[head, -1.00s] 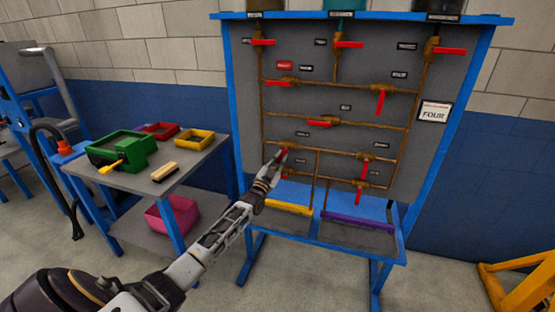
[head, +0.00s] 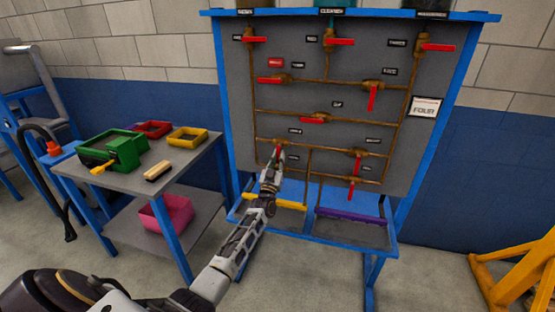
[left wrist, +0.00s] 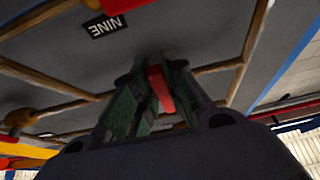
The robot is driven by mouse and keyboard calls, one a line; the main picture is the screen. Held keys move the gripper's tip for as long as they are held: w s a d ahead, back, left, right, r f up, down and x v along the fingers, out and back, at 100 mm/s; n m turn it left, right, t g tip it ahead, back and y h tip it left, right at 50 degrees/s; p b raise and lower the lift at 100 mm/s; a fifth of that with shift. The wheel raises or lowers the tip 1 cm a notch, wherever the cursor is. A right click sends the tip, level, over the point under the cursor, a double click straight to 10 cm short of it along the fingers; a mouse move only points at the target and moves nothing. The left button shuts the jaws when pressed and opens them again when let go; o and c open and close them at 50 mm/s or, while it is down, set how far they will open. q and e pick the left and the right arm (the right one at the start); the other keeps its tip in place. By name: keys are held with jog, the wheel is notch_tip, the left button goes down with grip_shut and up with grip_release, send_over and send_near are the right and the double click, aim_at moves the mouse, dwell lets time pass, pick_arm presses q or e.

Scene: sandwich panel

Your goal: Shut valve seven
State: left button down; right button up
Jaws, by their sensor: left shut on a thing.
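The panel (head: 340,60) carries brown pipes and several valves with red handles; most small labels are too small to read. My left gripper (head: 275,162) is at the lower left valve (head: 279,141), shut on its red handle (head: 277,151), which points about straight down. In the left wrist view the fingers (left wrist: 158,92) close around the red handle (left wrist: 161,90); the fingers hide part of it. A label reading NINE (left wrist: 107,25) shows upside down nearby in that view. I cannot read which label marks the held valve. My right gripper is not in view.
Another handle (head: 355,165) hangs down at the lower right of the panel. Below are a yellow tray (head: 275,202) and a purple tray (head: 350,215). A cart (head: 130,185) with bins stands left. A yellow frame (head: 520,275) stands at the right floor edge.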

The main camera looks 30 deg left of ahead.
pick_arm(q)
jog(key=shift+f, duration=0.15)
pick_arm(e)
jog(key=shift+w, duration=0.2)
pick_arm(q)
jog(key=c, duration=1.7)
grip_release()
jog(key=shift+o, duration=1.3)
jog(key=shift+s, duration=0.1)
jog(key=v, duration=1.1)
jog(key=shift+s+d, duration=0.2)
jog(key=shift+s, duration=0.15)
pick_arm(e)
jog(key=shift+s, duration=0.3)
pick_arm(q)
jog(key=shift+f, duration=0.1)
